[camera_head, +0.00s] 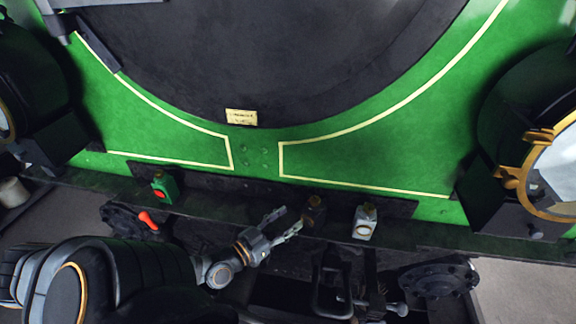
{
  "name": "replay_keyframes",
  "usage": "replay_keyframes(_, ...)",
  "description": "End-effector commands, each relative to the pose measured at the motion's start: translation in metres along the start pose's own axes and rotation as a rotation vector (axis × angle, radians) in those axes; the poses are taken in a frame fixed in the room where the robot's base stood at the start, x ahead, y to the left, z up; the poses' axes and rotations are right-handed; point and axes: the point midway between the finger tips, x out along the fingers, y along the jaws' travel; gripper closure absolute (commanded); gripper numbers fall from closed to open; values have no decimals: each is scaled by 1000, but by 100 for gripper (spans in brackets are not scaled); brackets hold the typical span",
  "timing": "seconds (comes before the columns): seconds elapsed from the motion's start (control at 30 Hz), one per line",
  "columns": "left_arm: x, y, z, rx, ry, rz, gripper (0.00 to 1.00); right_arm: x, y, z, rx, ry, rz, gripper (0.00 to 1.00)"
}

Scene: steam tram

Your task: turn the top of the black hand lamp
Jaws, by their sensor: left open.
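The black hand lamp (315,213) stands upright on the dark ledge at the front of the tram, near the middle of the head view. Its top looks brownish, and details are hard to make out against the dark ledge. My left gripper (286,222) is just left of the lamp, with its two fingers spread and pointing toward it. Nothing shows between the fingers. I cannot tell whether a fingertip touches the lamp. My right gripper is not in view.
A white hand lamp (363,225) stands close to the right, and a green one with red (164,188) farther left. The green tram front (255,150) rises behind the ledge. A large brass-rimmed headlamp (551,165) is at right. A hook (333,292) hangs below.

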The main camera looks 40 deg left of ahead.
Motion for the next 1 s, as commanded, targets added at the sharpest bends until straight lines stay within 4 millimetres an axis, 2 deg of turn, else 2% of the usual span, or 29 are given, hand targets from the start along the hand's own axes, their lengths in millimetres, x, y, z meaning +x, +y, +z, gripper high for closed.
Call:
replay_keyframes(0.03, 6, -2, -7, -2, 6, -9, 48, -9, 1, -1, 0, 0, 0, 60)
replay_keyframes(0.1, 11, -1, -6, -2, 4, -7, 48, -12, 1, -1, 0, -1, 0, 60)
replay_keyframes(0.23, 13, 0, -2, -1, -1, -3, 48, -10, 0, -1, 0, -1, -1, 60)
replay_keyframes(0.33, 22, -1, -1, -1, 2, -5, 48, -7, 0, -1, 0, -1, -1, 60)
replay_keyframes(0.7, 96, 0, -2, -4, 4, -6, 48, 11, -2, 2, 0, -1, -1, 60)
replay_keyframes(0.83, 111, 0, -2, -2, 1, -5, 48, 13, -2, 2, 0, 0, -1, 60)
replay_keyframes(1.0, 117, 0, -2, -1, -2, -3, 48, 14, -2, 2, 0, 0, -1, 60)
